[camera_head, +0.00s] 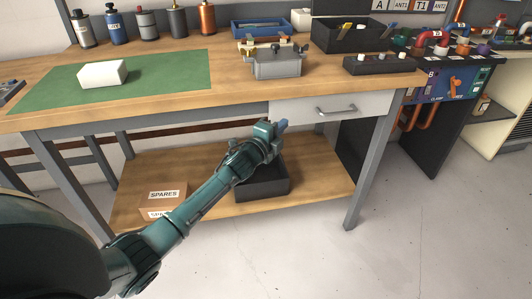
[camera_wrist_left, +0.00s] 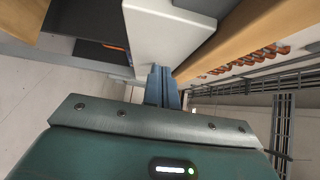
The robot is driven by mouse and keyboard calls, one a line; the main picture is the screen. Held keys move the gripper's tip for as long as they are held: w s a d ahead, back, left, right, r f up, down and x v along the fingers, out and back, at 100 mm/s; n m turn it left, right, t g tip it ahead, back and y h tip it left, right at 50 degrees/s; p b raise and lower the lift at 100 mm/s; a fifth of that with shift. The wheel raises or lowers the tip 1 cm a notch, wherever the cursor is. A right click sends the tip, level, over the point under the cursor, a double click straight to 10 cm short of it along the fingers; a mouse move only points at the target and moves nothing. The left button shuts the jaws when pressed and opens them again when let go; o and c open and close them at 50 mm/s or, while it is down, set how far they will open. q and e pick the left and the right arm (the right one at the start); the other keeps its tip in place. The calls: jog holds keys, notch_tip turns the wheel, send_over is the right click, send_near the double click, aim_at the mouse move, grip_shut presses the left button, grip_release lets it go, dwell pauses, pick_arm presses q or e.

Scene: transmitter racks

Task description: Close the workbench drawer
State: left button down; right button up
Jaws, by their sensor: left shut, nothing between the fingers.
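The workbench drawer has a pale grey front (camera_head: 372,103) below the right part of the bench top, with a grey bar handle (camera_head: 336,110). No drawer interior shows in the head view, and I cannot tell whether a small gap remains. My left gripper (camera_head: 284,124) is shut and empty, just below the lower left corner of the drawer front. In the left wrist view the shut fingers (camera_wrist_left: 161,74) point toward a pale panel (camera_wrist_left: 160,35), seemingly the drawer front. I cannot tell whether they touch it. My right gripper is not in view.
The wooden bench top (camera_head: 228,92) carries a green mat (camera_head: 150,82), a white block (camera_head: 102,74) and a grey metal box (camera_head: 277,66). On the lower shelf stand a black bin (camera_head: 265,185) and SPARES boxes (camera_head: 160,192). The floor in front is clear.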

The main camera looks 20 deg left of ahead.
pick_arm(q)
jog(key=s+a+p, duration=0.1)
jog(key=s, duration=0.9)
jog(key=shift+a+f, duration=0.15)
jog(key=shift+a, duration=0.1)
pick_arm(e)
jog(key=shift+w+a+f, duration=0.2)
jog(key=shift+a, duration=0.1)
